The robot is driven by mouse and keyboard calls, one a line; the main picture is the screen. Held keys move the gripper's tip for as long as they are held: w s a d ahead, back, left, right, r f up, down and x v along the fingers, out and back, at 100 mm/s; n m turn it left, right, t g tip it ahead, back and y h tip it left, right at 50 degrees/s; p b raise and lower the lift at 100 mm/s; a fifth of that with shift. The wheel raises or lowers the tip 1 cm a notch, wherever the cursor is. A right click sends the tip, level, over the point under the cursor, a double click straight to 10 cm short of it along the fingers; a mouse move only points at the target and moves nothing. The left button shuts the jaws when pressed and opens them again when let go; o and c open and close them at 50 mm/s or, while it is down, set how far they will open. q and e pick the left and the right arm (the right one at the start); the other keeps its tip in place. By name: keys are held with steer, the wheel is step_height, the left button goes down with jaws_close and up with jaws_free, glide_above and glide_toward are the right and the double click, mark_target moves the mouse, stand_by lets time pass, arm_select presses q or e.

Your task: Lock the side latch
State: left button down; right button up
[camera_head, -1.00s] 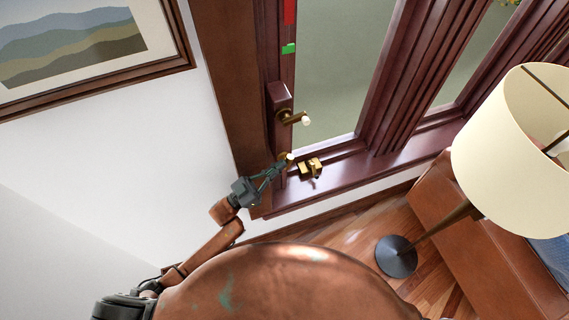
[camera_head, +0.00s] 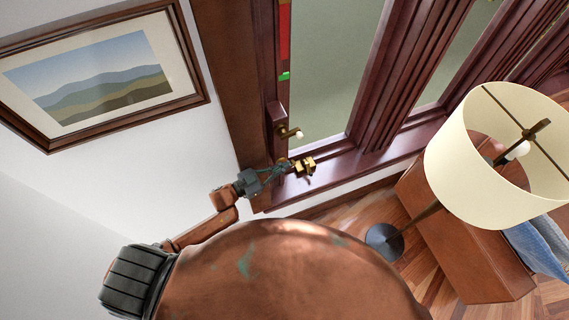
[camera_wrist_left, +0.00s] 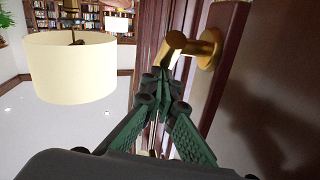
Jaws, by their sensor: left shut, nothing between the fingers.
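In the head view a brass lever with a pale tip (camera_head: 290,132) sticks out from the dark red window frame. Below it, at the frame's side, a small brass latch (camera_head: 283,160) is partly covered by my left gripper (camera_head: 284,167). In the left wrist view a brass latch with a round base and a stubby arm (camera_wrist_left: 205,48) is close ahead. The green fingers of my left gripper (camera_wrist_left: 161,78) are shut and empty, with tips just below the latch arm. I cannot tell whether they touch it. My right gripper is not in view.
Another brass fitting (camera_head: 303,167) sits on the sill just right of the gripper. A floor lamp with a cream shade (camera_head: 485,150) stands at right beside a brown wooden piece (camera_head: 450,240). A framed picture (camera_head: 100,80) hangs on the left wall. A red and green strip (camera_head: 285,40) marks the frame.

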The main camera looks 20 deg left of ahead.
arm_select(q)
steer(key=shift+w+d, duration=0.35)
steer(key=shift+d, duration=0.2)
stand_by(0.9)
stand_by(0.4)
steer(key=shift+r+p, duration=0.3)
steer(key=shift+p, duration=0.05)
steer(key=s+a+r, duration=0.5)
steer(key=s+a, duration=0.3)
steer(key=shift+s+r, duration=0.15)
steer(key=shift+s, duration=0.05)
